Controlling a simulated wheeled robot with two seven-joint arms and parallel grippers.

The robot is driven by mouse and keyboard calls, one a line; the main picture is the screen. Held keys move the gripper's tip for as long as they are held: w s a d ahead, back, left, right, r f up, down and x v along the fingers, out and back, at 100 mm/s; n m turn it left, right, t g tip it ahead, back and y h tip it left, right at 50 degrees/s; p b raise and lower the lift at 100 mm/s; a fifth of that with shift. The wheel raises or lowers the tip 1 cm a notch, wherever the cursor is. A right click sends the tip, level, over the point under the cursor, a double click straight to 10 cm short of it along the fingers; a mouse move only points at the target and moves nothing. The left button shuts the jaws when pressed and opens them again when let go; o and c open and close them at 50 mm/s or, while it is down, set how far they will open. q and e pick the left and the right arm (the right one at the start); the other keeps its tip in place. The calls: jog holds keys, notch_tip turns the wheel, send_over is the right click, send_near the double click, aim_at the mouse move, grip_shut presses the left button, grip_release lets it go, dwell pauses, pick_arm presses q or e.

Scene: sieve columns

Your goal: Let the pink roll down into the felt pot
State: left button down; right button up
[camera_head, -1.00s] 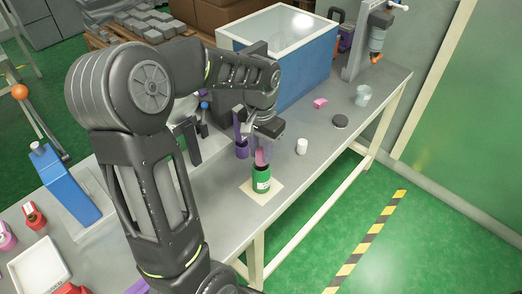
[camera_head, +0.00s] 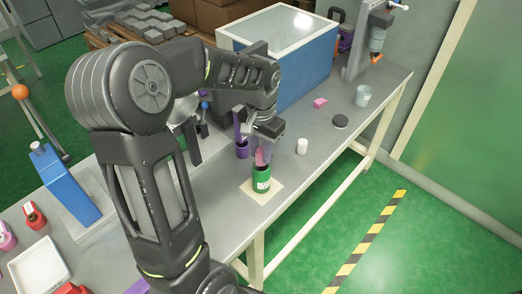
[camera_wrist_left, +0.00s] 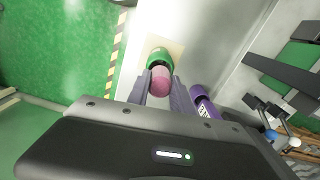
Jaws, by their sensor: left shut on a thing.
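The pink roll (camera_head: 260,158) is upright between the fingers of my left gripper (camera_head: 263,149), which is shut on it. In the left wrist view the pink roll (camera_wrist_left: 160,80) is between the two fingertips (camera_wrist_left: 160,90). The felt pot (camera_head: 262,181) is green with a white label and stands on a pale square mat (camera_head: 274,193). The roll's lower end is at the pot's mouth; I cannot tell how far inside it is. The green pot also shows behind the roll in the left wrist view (camera_wrist_left: 158,56). My right gripper is not in view.
A purple container (camera_head: 242,151) stands close behind the pot, left of the gripper. A white cylinder (camera_head: 302,146), a dark disc (camera_head: 340,121), a pink block (camera_head: 320,103) and a clear cup (camera_head: 363,95) are to the right. A large blue bin (camera_head: 305,72) stands behind.

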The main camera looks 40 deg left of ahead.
pick_arm(q)
jog(key=shift+f+b, duration=1.15)
jog(key=shift+f, duration=0.4)
jog(key=c, duration=1.1)
grip_release()
jog(key=shift+o, duration=0.2)
jog(key=shift+r, duration=0.1)
jog(key=shift+r+p, duration=2.7)
jog(key=shift+r, duration=0.75)
